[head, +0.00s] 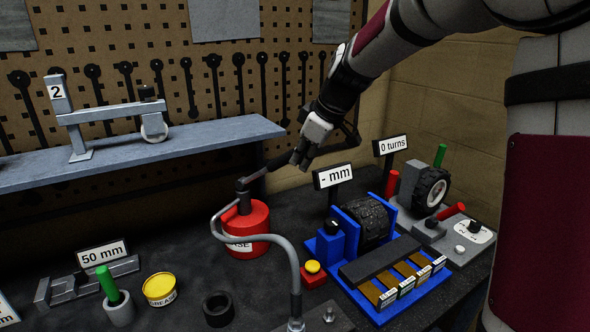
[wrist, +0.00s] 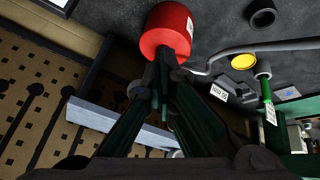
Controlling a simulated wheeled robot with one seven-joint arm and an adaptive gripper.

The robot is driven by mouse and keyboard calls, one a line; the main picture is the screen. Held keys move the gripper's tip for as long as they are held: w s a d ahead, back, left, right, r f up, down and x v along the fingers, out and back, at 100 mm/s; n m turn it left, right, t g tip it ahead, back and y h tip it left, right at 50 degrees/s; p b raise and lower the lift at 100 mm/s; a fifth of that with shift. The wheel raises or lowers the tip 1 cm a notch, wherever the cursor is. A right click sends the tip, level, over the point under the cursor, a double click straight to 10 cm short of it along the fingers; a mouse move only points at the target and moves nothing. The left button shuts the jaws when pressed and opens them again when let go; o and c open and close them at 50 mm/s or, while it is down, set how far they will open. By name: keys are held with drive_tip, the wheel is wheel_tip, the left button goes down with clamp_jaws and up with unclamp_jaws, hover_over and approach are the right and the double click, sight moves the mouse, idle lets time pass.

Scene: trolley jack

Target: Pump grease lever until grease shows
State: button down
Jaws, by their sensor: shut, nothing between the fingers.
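The red grease pump (head: 247,248) stands upright on the dark bench, its label partly cut off by the hose. Its grey lever (head: 252,177) rises from the top and points up and to the right. A grey hose (head: 283,246) curves from the pump to the bench front. No grease is plain to see at its end. My gripper (head: 299,160) is shut and empty, above and right of the pump, near the lever's end; contact cannot be told. In the wrist view the shut fingers (wrist: 167,80) point towards the red pump (wrist: 168,30) and hide most of the lever.
A blue fixture with a "- mm" sign (head: 333,176) and a grey wheel stand (head: 432,188) are to the right. A yellow grease tin (head: 160,289), a black ring (head: 218,308) and a green-handled tool (head: 108,283) lie in front left. A grey shelf (head: 190,140) is behind.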

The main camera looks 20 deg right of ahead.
drive_tip(key=v, duration=0.5)
drive_tip(key=shift+s+d+f, duration=0.15)
drive_tip(key=shift+s+d, duration=0.15)
drive_tip(key=shift+s, duration=0.05)
idle(0.5)
drive_tip(key=s+a+f+m+h, duration=0.1)
drive_tip(key=s+m, duration=0.3)
drive_tip(key=s, duration=1)
drive_tip(key=s+a+f+m+h, duration=0.1)
drive_tip(key=s+a+m, duration=0.3)
drive_tip(key=s, duration=1)
drive_tip(key=shift+s+a+f+m, duration=0.2)
drive_tip(key=shift+f+m, duration=0.4)
drive_tip(key=shift+m, duration=0.1)
